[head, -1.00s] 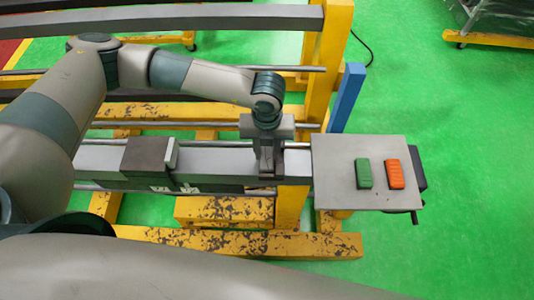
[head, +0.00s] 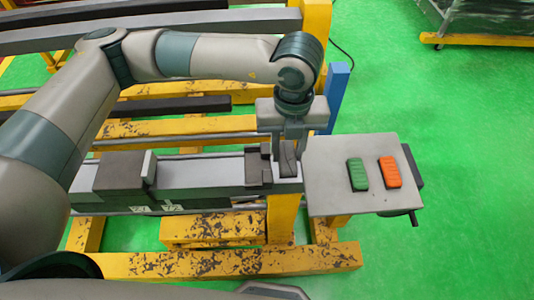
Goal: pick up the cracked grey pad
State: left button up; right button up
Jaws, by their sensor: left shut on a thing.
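My left gripper (head: 290,145) points down over the right end of the grey rail (head: 215,170). It is shut on a small dark grey pad (head: 288,164), which shows below and between the fingers. Cracks on the pad are too small to make out. A dark stepped holder (head: 257,168) stands on the rail just left of the pad. I cannot tell whether the pad still touches the rail or the holder. My right gripper is not in view.
A grey plate (head: 330,175) right of the rail carries a green pad (head: 358,174) and an orange pad (head: 390,172). A dark block (head: 122,172) sits on the rail at left. A blue post (head: 338,95) rises behind the plate.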

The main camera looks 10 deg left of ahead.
pick_arm(q)
jog(key=shift+s+d+r+b, duration=0.2)
jog(key=shift+d+r, duration=0.25)
jog(key=shift+d, duration=0.2)
jog(key=shift+s+d+r+b, duration=0.2)
jog(key=shift+d+r, duration=0.2)
jog(key=shift+d, duration=0.2)
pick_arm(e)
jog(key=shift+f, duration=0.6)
